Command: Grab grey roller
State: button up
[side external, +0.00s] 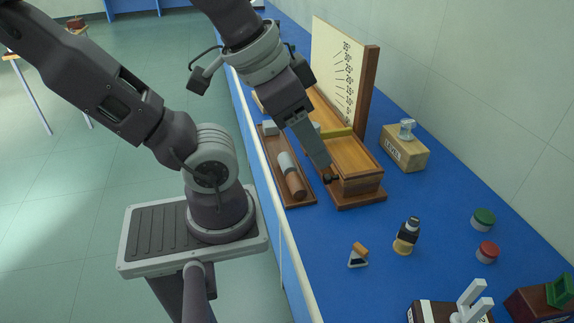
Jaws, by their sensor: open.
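A long wooden tray (308,200) lies along the near edge of the blue bench. In it, a grey roller (286,162) lies end to end with a brown roller (296,186); I cannot tell whether they touch. A small grey block (270,128) is at the tray's far end. My gripper (329,177) is open and points down, right of the rollers, over or beside the near end of a wooden ramp-like stand (362,186). It appears empty and apart from the grey roller. Its fingertips are small and partly dark here.
A tall scale board (340,65) stands behind the wooden stand. A wooden box with a glass piece (404,150) is to the right. A dark bottle (407,235), a small triangular item (358,256), a green-lidded jar (483,218) and a red-lidded jar (487,251) stand nearer. Blue bench between them is clear.

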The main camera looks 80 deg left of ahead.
jog(key=n+g+y, duration=0.7)
jog(key=n+y, duration=0.3)
jog(key=n, duration=2.5)
send_near(290, 165)
jog(key=s+r, duration=0.1)
jog(key=s+d+r, duration=0.1)
jog(key=shift+s+r, duration=0.1)
jog(key=shift+s, duration=0.2)
jog(key=a+f+m, duration=0.1)
jog(key=m, duration=0.4)
jog(key=w+a+f+m+y, duration=0.1)
jog(key=f+m, duration=0.1)
jog(key=m, duration=0.3)
jog(key=a+f+m+t+y, duration=0.1)
jog(key=f+m, duration=0.1)
jog(key=m, duration=0.3)
jog(key=shift+w+a+f, duration=0.15)
jog(key=shift+a+f, duration=0.05)
jog(key=shift+a, duration=0.1)
jog(key=shift+a+f+m, duration=0.15)
jog(key=shift+f+m, duration=0.15)
jog(key=shift+m, duration=0.5)
jog(key=x, duration=0.7)
jog(key=shift+w+a, duration=0.15)
grip_shut()
